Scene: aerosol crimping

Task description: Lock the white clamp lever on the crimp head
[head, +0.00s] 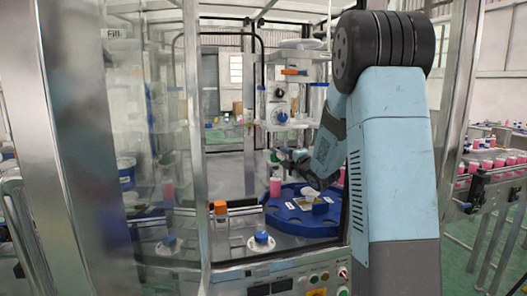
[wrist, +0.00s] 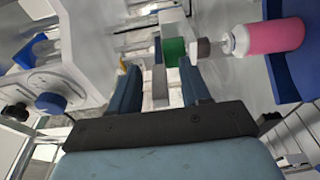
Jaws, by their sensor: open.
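The crimp head (head: 290,100) hangs in the middle of the machine in the head view, over a pink can (head: 275,187). In the wrist view the picture is turned, and the can (wrist: 268,38) lies at the right with a dark piece and a green block (wrist: 174,51) by its top. My gripper (wrist: 158,66) is open. A pale grey bar (wrist: 159,80) shows between its fingers; I cannot tell if it is the white clamp lever or whether it is touched. In the head view my gripper (head: 285,155) is small, beside the green part above the can.
A blue turntable (head: 285,217) lies below. Metal frame posts (head: 197,130) and clear panels surround the station. A blue knob (wrist: 50,103) sits on a white housing left of my fingers. Pink cans (head: 490,165) stand on a conveyor at the right.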

